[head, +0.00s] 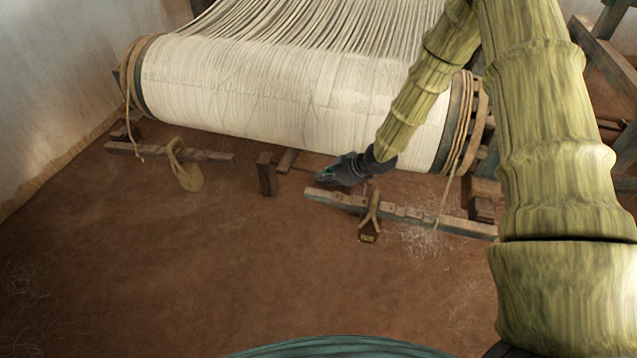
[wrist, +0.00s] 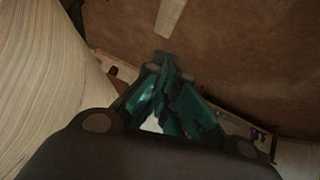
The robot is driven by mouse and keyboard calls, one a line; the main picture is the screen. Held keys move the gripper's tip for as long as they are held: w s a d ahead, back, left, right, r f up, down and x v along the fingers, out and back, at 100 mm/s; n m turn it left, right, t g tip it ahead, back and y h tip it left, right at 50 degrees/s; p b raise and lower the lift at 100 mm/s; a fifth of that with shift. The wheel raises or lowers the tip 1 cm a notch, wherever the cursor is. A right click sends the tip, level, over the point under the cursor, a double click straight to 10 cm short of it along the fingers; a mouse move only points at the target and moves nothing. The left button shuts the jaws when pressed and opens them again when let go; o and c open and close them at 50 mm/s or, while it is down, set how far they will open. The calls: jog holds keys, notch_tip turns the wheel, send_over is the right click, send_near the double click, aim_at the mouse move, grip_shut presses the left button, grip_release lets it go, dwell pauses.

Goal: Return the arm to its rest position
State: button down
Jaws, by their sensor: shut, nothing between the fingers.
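My gripper (head: 335,172) is dark with teal parts and hangs at the end of my arm, in front of the loom's cloth roll (head: 270,85). It is just above the left end of a notched wooden bar (head: 415,215). In the wrist view my gripper (wrist: 163,62) has its fingers together with nothing held. The cloth roll (wrist: 45,70) fills the left side of that view. I cannot tell whether the fingers touch the bar.
A forked wooden piece (head: 369,220) rests at the notched bar. A second bar (head: 215,156) with a tan looped piece (head: 186,172) lies left. A short wooden post (head: 266,174) stands between. Ropes (head: 463,125) wrap the roll's ends. The brown floor (head: 200,270) in front is clear.

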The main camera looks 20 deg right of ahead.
jog(key=shift+v, duration=2.3)
jog(key=s+a+f+m+g+h, duration=0.1)
jog(key=s+a+f+m+g, duration=0.2)
jog(key=s+f, duration=0.6)
jog(key=s+a+f+m+h, duration=0.1)
jog(key=s+a+f+m, duration=0.35)
jog(key=s, duration=0.75)
jog(key=s+d+f+m+g+h, duration=0.1)
jog(key=s+f+m+h, duration=0.1)
jog(key=s, duration=0.9)
jog(key=s+d+f+m+g+h, duration=0.2)
jog(key=s+f+m, duration=0.1)
jog(key=s, duration=0.7)
jog(key=shift+s+d, duration=0.3)
jog(key=shift+s, duration=0.1)
